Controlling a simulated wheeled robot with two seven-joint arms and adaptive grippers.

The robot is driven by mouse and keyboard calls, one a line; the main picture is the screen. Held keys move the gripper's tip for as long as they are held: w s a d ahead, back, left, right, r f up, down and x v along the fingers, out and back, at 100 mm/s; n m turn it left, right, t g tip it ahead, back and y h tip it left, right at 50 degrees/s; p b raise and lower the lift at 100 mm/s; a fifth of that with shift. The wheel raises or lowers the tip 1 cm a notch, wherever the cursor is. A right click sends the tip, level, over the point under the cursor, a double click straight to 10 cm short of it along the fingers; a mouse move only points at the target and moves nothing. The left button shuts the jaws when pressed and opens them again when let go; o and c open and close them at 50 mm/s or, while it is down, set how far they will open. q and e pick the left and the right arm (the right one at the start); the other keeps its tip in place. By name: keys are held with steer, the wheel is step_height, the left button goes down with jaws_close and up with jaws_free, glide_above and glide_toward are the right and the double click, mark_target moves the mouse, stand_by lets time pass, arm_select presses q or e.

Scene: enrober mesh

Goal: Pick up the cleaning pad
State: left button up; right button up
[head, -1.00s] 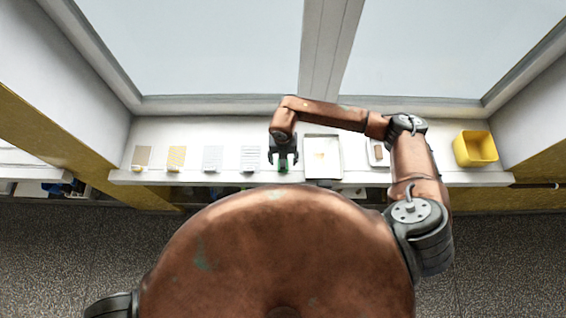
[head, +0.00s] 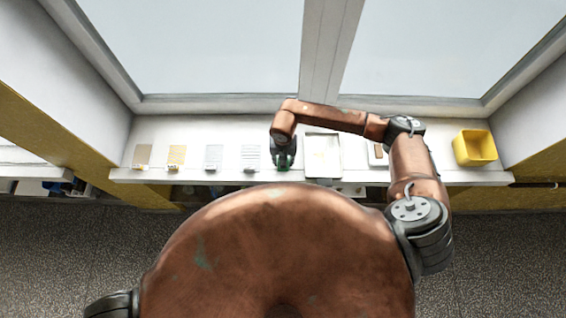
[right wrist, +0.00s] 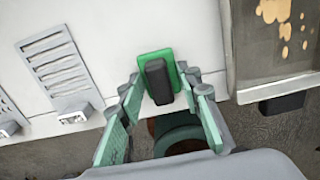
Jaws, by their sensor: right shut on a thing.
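The cleaning pad is a green rectangle with a black block-shaped handle; it shows in the right wrist view (right wrist: 157,80) near the front edge of the white counter. In the head view only a bit of its green (head: 283,167) shows under my right gripper (head: 283,157). My right gripper is shut on the pad, with a finger on either side of the handle in the right wrist view (right wrist: 164,86). Whether the pad touches the counter cannot be told. My left gripper is out of view.
A shallow metal tray (head: 322,171) stands just right of the pad; brown spots show inside it in the right wrist view. Several mesh panels (head: 251,156) lie to the left. A smaller tray (head: 377,162) and a yellow bin (head: 475,148) stand farther right. A window wall rises behind the counter.

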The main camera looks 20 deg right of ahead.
steer(key=shift+r, duration=0.1)
steer(key=shift+c, duration=0.6)
steer(key=shift+r+b, duration=0.3)
steer(key=shift+r, duration=0.2)
steer(key=s+a+r+b, duration=0.3)
steer(key=s+a+r, duration=0.2)
steer(key=s+r, duration=0.7)
steer(key=shift+s, duration=0.55)
steer(key=o, duration=0.5)
steer(key=shift+f, duration=0.1)
steer(key=c, duration=0.4)
steer(key=shift+o, duration=0.2)
steer(key=shift+w+d, duration=0.1)
